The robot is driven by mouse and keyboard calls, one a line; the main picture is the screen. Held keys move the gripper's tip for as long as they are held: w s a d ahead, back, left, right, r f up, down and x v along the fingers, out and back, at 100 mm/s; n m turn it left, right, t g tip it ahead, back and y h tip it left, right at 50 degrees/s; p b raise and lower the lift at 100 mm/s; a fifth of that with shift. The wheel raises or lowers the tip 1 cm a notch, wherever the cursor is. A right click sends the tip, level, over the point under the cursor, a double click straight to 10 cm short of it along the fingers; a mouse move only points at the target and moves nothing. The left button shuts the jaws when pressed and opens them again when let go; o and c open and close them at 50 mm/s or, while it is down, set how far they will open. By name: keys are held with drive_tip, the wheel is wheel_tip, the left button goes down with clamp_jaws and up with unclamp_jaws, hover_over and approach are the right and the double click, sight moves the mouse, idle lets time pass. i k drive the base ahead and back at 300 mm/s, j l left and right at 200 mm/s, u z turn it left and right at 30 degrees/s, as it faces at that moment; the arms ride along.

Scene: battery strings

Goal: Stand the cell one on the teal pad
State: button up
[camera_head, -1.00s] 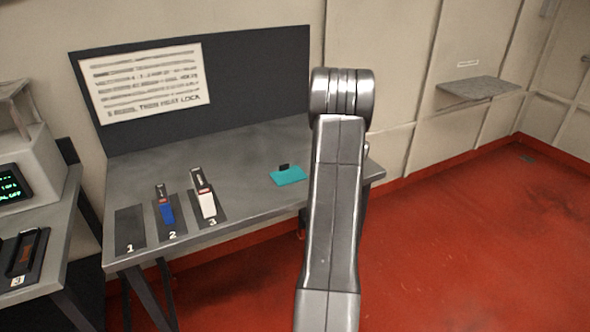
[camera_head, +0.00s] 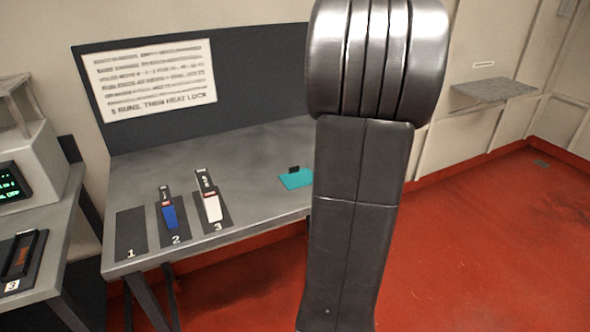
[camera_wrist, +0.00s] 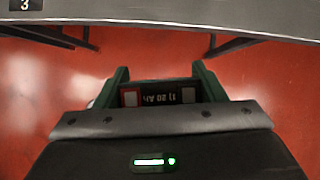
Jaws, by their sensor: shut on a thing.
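The teal pad (camera_head: 296,179) lies on the grey workbench, bare on the part I can see, with a small dark tab at its back edge. My arm covers its right edge in the head view. My gripper (camera_wrist: 160,80) shows in the wrist view, its two green fingers shut on a dark cell (camera_wrist: 160,96). The cell's label reads upside down, something like "1) 20 Ah", with a red-edged pale square at one end. The gripper is over the red floor, in front of the bench edge. The head view does not show the gripper or held cell.
On the workbench (camera_head: 258,200), numbered mat 1 (camera_head: 130,235) is empty. A blue cell (camera_head: 169,216) stands on mat 2 and a white cell (camera_head: 212,207) on mat 3. A dark panel with a sign (camera_head: 150,80) stands behind. A second table with a screen is at left.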

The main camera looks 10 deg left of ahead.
sight(300, 179)
drive_tip(key=i+j, duration=0.7)
